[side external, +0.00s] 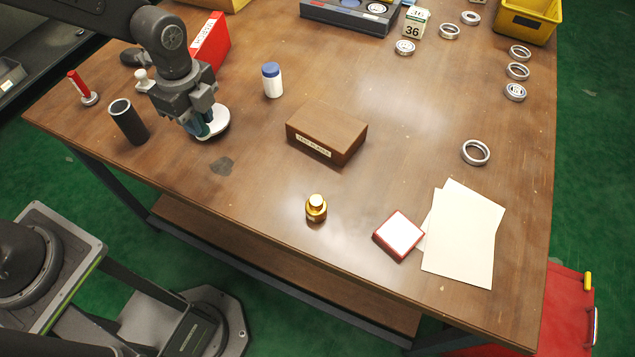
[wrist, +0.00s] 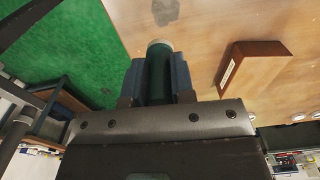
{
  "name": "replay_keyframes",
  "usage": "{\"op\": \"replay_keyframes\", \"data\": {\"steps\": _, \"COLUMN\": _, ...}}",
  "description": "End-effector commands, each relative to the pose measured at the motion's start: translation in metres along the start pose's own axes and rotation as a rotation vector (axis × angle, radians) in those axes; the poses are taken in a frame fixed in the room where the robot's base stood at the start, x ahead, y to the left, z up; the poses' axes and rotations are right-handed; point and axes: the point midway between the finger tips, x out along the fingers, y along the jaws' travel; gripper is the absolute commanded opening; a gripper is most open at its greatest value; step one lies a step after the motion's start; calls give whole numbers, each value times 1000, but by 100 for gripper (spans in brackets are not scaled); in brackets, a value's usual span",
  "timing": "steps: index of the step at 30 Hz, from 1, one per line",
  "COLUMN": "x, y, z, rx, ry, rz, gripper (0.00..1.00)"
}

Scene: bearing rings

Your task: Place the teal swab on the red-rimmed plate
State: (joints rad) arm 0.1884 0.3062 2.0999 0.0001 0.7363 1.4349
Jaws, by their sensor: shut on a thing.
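My gripper (side external: 203,131) is at the left of the table in the side view, shut on the teal swab (side external: 217,126). In the wrist view the swab (wrist: 158,78) is a dark teal cylinder with a pale end, held between the two fingers (wrist: 158,82). A white round piece (side external: 220,117) shows beside the fingers; I cannot tell whether it belongs to the swab or lies on the table. The red-rimmed plate (side external: 399,234) is a small square with a white top at the front right, far from my gripper. Nothing lies on it.
A brown wooden block (side external: 327,132) and a gold bottle (side external: 316,208) stand between my gripper and the plate. A white bottle with a blue cap (side external: 272,80) and a dark cylinder (side external: 128,121) stand near my gripper. Paper sheets (side external: 463,240) lie right of the plate.

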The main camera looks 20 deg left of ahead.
Motion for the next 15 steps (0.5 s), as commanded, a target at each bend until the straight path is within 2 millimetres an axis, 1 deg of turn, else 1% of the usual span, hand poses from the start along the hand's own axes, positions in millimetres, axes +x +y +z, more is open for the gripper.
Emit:
{"op": "replay_keyframes", "data": {"steps": 2, "x": -1, "y": -7, "z": -8, "rx": 35, "ry": 1, "rz": -2, "gripper": 0}}
{"op": "replay_keyframes", "data": {"steps": 5, "x": -4, "y": -22, "z": -28, "rx": 120, "ry": 1, "rz": -3, "gripper": 0}}
{"op": "replay_keyframes", "data": {"steps": 8, "x": -8, "y": -41, "z": -61, "rx": 250, "ry": 0, "rz": -2, "gripper": 0}}
{"op": "replay_keyframes", "data": {"steps": 10, "x": -11, "y": -54, "z": -89, "rx": 355, "ry": 1, "rz": -3, "gripper": 0}}
{"op": "replay_keyframes", "data": {"steps": 11, "x": -12, "y": -58, "z": -102, "rx": 401, "ry": 0, "rz": -3, "gripper": 0}}
{"op": "replay_keyframes", "data": {"steps": 12, "x": -13, "y": -63, "z": -118, "rx": 461, "ry": 0, "rz": -3, "gripper": 0}}
{"op": "replay_keyframes", "data": {"steps": 14, "x": -15, "y": -69, "z": -143, "rx": 548, "ry": 0, "rz": -1, "gripper": 0}}
{"op": "replay_keyframes", "data": {"steps": 15, "x": -16, "y": -71, "z": -160, "rx": 604, "ry": 0, "rz": -1, "gripper": 0}}
